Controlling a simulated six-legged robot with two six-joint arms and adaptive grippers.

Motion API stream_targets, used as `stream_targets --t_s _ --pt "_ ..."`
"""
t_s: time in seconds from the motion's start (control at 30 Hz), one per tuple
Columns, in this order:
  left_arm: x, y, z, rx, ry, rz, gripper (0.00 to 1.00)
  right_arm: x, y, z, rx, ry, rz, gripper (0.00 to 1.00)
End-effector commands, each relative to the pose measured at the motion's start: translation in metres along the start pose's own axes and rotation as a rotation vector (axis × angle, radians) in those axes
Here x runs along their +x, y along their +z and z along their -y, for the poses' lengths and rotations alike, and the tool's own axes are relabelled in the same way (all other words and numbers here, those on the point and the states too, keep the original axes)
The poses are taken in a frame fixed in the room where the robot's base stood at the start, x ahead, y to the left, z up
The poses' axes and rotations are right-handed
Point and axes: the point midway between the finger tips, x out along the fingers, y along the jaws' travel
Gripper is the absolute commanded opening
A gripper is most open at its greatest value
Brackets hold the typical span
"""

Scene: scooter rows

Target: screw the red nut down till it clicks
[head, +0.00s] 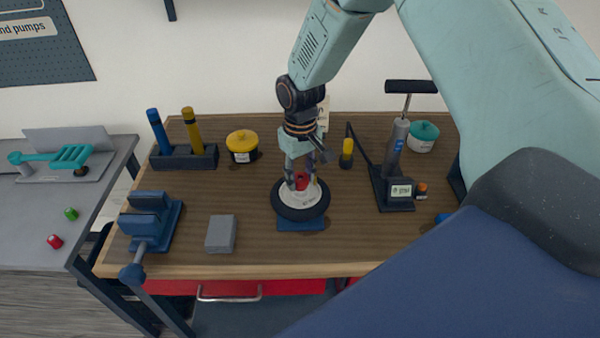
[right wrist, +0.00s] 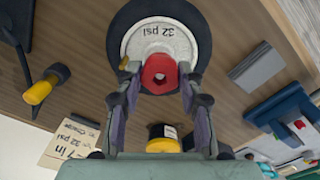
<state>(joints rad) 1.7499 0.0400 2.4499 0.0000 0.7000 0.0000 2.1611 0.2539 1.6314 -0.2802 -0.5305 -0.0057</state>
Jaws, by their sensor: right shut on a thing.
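The red nut (right wrist: 160,74) sits at the centre of a small wheel with a black tyre and a pale hub (right wrist: 150,42) marked "32 psi". In the head view the wheel (head: 302,212) lies flat on a blue base (head: 302,226) on the workbench. My right gripper (head: 301,181) comes down from above onto the hub, and the red nut shows between its fingers. In the right wrist view my right gripper (right wrist: 158,82) has its fingertips on both sides of the nut, shut on it. The thread under the nut is hidden. My left gripper is not in view.
On the wooden workbench (head: 260,255) stand a blue vise (head: 150,218), a grey block (head: 221,234), a yellow-lidded tub (head: 242,146), a holder with two handles (head: 184,157) and a pump (head: 394,170). A yellow-handled tool (head: 346,153) stands close right of the gripper.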

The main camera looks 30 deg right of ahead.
Motion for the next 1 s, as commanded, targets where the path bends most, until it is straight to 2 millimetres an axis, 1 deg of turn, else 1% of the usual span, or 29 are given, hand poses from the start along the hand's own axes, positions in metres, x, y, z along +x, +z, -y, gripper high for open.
stream_targets --t_s 0.03,0.17,0.2,0.5,0.83,0.93,1.0 --pt "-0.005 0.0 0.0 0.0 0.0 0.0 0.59 -0.002 0.001 0.0 0.029 0.0 0.004 0.08" --pt "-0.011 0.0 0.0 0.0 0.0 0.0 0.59 -0.002 0.002 0.0 0.104 -0.001 0.005 0.08" --pt "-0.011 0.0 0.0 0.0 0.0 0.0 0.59 -0.002 0.001 0.0 0.114 -0.001 0.004 0.4" --pt "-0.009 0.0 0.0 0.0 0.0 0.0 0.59 -0.001 0.001 0.0 0.109 0.0 0.002 0.64" --pt "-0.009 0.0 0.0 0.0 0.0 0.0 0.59 -0.003 0.0 0.0 0.108 0.0 0.0 0.64" --pt "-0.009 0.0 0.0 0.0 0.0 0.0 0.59 -0.013 0.0 0.0 0.108 0.0 -0.001 0.64" --pt "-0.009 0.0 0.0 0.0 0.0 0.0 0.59 -0.025 -0.001 0.0 0.108 -0.001 -0.003 0.64"
